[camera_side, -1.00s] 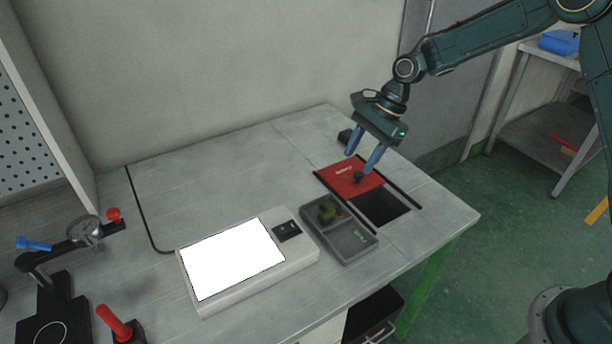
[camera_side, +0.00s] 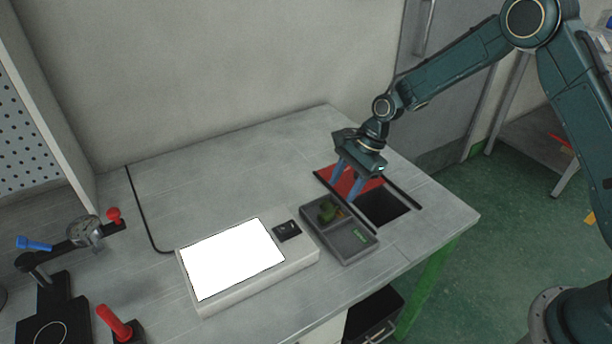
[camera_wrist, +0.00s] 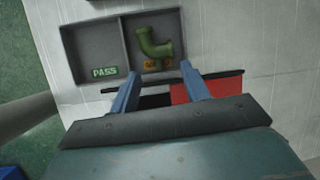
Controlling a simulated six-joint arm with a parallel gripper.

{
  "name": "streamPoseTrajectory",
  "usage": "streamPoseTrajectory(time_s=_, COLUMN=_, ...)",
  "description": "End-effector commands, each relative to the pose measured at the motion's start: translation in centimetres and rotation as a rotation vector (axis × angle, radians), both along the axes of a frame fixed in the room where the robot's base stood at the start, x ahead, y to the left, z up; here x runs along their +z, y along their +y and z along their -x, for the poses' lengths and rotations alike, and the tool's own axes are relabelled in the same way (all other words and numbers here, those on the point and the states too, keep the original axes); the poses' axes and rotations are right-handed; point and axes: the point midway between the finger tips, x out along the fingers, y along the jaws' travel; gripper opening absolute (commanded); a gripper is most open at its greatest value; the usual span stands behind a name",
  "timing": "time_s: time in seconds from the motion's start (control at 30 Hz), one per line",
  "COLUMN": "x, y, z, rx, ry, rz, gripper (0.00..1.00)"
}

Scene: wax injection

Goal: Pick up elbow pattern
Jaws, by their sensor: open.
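The green elbow pattern (camera_side: 327,211) lies in the back compartment of a grey two-part tray (camera_side: 350,246). In the wrist view the elbow pattern (camera_wrist: 153,45) is a curved green pipe in the compartment beside the one marked PASS, over an orange label that it partly covers. My gripper (camera_side: 343,192) is open and empty, its two blue fingers pointing down, above and behind the tray near the red sliding cover. In the wrist view the fingertips of my gripper (camera_wrist: 160,71) reach toward the tray's near edge, apart from the elbow pattern.
A red sliding cover (camera_side: 334,174) sits beside a dark square opening (camera_side: 384,206) in the table, right of the tray. A white light panel (camera_side: 232,258) lies left of the tray. A clamp with a round gauge (camera_side: 86,232) and a red-handled lever (camera_side: 114,322) stand far left. The table's back middle is clear.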

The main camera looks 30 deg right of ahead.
Motion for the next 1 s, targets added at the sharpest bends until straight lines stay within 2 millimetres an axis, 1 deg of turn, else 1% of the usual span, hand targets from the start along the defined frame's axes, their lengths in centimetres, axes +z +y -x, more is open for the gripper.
streamPoseTrajectory(time_s=0.17, x=-0.1, y=0.1, z=0.0, rx=0.0, ry=0.0, rz=0.0, gripper=0.46)
streamPoseTrajectory(time_s=0.27, x=-0.6, y=0.2, z=-0.1, rx=0.0, ry=0.0, rz=0.0, gripper=0.46)
streamPoseTrajectory(time_s=0.6, x=-3.9, y=1.6, z=-0.3, rx=0.001, ry=0.001, rz=0.0, gripper=0.46)
streamPoseTrajectory(time_s=0.7, x=-4.6, y=1.9, z=-0.4, rx=0.001, ry=0.0, rz=0.0, gripper=0.46)
streamPoseTrajectory(time_s=1.0, x=-4.8, y=2.0, z=-0.4, rx=0.001, ry=-0.001, rz=0.0, gripper=0.46)
